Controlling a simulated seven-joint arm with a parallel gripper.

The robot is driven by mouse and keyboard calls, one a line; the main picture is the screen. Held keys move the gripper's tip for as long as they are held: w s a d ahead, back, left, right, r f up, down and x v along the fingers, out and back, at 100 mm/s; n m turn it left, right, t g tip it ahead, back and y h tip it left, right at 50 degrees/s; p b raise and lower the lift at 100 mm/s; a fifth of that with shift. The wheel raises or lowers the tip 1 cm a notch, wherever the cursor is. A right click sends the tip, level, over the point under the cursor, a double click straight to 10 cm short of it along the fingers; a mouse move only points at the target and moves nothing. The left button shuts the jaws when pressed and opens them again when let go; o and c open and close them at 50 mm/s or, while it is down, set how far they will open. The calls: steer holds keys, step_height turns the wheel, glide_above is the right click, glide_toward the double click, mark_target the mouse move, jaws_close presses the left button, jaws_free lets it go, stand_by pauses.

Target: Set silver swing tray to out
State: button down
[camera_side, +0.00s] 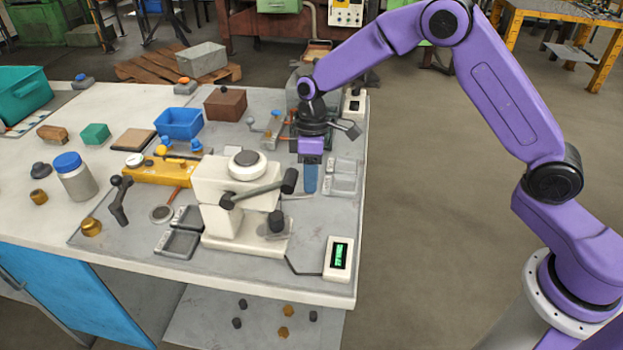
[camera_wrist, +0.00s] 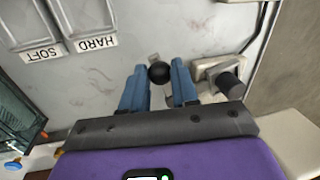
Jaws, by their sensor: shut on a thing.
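My gripper (camera_side: 311,190) points down at the bench beside the white tester (camera_side: 212,185). In the wrist view its blue fingers (camera_wrist: 160,88) are closed around a round black knob (camera_wrist: 159,72). A small grey piece (camera_wrist: 153,57) shows just beyond the knob. In the side view a thin silver strip (camera_side: 292,197) lies left of the fingertips, close to the tester. I cannot tell for certain whether the strip or the grey piece belongs to the silver swing tray. The fingers and wrist hide most of what is around the knob.
Bins labelled HARD (camera_wrist: 86,18) and SOFT (camera_wrist: 30,25) lie beside my fingers. The tester's black cylinder (camera_wrist: 230,86) stands close by on the other side. A display box (camera_side: 338,259) and its cable are at the front edge. A blue bin (camera_side: 179,123) stands farther back.

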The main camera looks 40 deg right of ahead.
steer(key=shift+w+d+n+h, duration=0.2)
steer(key=shift+w+n, duration=0.5)
steer(key=shift+n, duration=0.3)
steer(key=shift+w+d+n+h, duration=0.1)
steer(key=shift+w+d+n, duration=0.05)
steer(key=shift+w+n, duration=0.7)
steer(key=shift+w+a+n+g+h, duration=0.1)
steer(key=shift+w+n+g+h, duration=0.1)
steer(key=shift+w+n, duration=0.65)
steer(key=shift+w+n+g+h, duration=0.1)
steer(key=shift+w+n+h, duration=0.2)
steer(key=shift+n, duration=0.9)
steer(key=shift+w+a+n, duration=0.25)
steer(key=shift+w+n, duration=0.35)
steer(key=shift+n, duration=0.2)
steer(key=shift+w+a+n, duration=0.2)
steer(key=shift+w+n, duration=0.35)
steer(key=shift+n, duration=0.25)
steer(key=shift+w+a+r+n+h, duration=0.1)
steer(key=shift+w+a+n+h, duration=0.25)
steer(key=shift+n, duration=0.5)
steer(key=shift+w+a+n+h, duration=0.15)
steer(key=shift+w+a+n, duration=0.25)
steer(key=shift+w+n, duration=0.35)
steer(key=shift+a+n, duration=0.1)
steer(key=shift+n, duration=0.3)
steer(key=c, duration=0.9)
jaws_free()
steer(key=shift+o, duration=0.2)
